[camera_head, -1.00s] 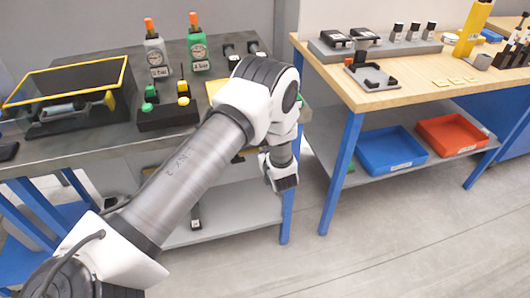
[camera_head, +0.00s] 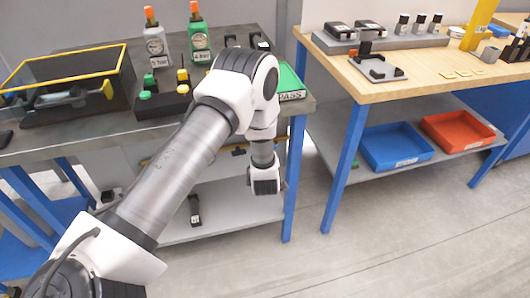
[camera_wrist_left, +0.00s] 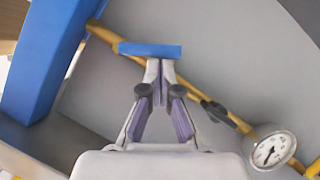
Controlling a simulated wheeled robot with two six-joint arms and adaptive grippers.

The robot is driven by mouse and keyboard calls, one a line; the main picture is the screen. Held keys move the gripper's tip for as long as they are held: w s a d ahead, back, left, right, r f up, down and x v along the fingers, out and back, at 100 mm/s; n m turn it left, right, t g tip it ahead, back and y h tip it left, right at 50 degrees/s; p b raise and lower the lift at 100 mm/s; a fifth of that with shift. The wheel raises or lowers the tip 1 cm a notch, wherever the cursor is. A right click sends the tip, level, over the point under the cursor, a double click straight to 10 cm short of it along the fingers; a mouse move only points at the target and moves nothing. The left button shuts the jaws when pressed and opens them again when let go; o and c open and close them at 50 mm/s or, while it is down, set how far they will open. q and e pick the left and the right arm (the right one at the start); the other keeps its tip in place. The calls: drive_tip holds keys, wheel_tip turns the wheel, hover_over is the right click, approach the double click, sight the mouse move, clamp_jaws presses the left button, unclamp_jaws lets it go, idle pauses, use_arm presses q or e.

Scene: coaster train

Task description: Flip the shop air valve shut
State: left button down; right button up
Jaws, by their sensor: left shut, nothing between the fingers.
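A flat blue lever (camera_wrist_left: 150,50) shows in the left wrist view, beside a yellow pipe (camera_wrist_left: 190,85) that runs diagonally from upper left to lower right. It lies at a slant to the pipe. My left gripper (camera_wrist_left: 161,68) is shut and empty, its fingertips right at the lever's lower edge in the picture; I cannot tell whether they touch it. A round white gauge (camera_wrist_left: 272,150) sits on the pipe at lower right. In the head view my left wrist hangs at the bench's front edge and its fingers are hidden. My right gripper is not in view.
A blue bench leg (camera_wrist_left: 48,60) stands close at left in the wrist view. A wooden bench (camera_head: 400,80) stands at right, with blue (camera_head: 395,150) and red trays below.

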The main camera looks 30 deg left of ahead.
use_arm(q)
drive_tip(key=shift+w+d+f+n+t+h+b, duration=0.2)
drive_tip(key=shift+f+n+t+b, duration=0.55)
drive_tip(key=shift+n+b, duration=1)
drive_tip(key=shift+w+d+f+n+t+h+b, duration=0.1)
drive_tip(key=shift+w+d+f+n+t+b, duration=0.5)
drive_tip(key=shift+b, duration=1.85)
drive_tip(key=shift+a+f+n+t+h+b, duration=0.1)
drive_tip(key=shift+f+n+t+b, duration=0.85)
drive_tip(key=shift+n+b, duration=0.95)
drive_tip(key=shift+m, duration=0.25)
